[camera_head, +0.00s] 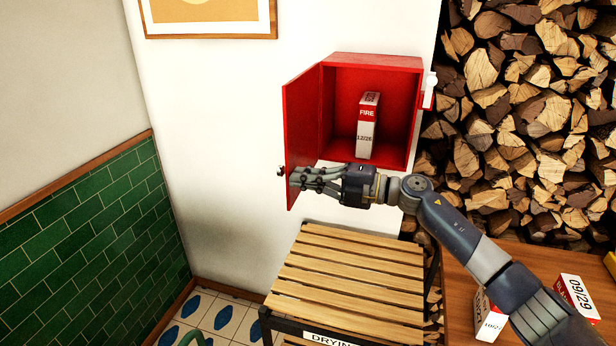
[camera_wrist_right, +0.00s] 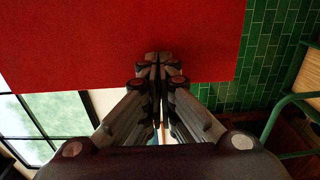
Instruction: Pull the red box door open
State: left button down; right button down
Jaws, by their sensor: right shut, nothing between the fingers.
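The red box (camera_head: 372,62) is mounted on the white wall, and its door (camera_head: 303,112) stands swung open to the left. Inside the box stands a white and red carton marked FIRE (camera_head: 367,128). My right gripper (camera_head: 290,178) is shut and empty, at the lower part of the door on its inner side. In the right wrist view the closed fingertips (camera_wrist_right: 158,58) overlap the red door panel (camera_wrist_right: 110,35); whether they touch it I cannot tell. A small dark knob (camera_head: 281,171) shows at the door's outer edge. My left gripper is out of view.
A slatted wooden rack (camera_head: 345,270) stands below the box. Stacked firewood (camera_head: 530,110) fills the right. Space left of the door is clear.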

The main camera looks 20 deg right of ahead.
aim_at(282, 175)
jog(key=p+x, duration=0.1)
jog(key=x, duration=0.3)
jog(key=shift+w+a, duration=0.15)
jog(key=shift+a, duration=0.25)
jog(key=shift+w+a, duration=0.15)
jog(key=shift+a, duration=0.05)
jog(key=shift+d, duration=0.2)
jog(key=shift+d, duration=0.1)
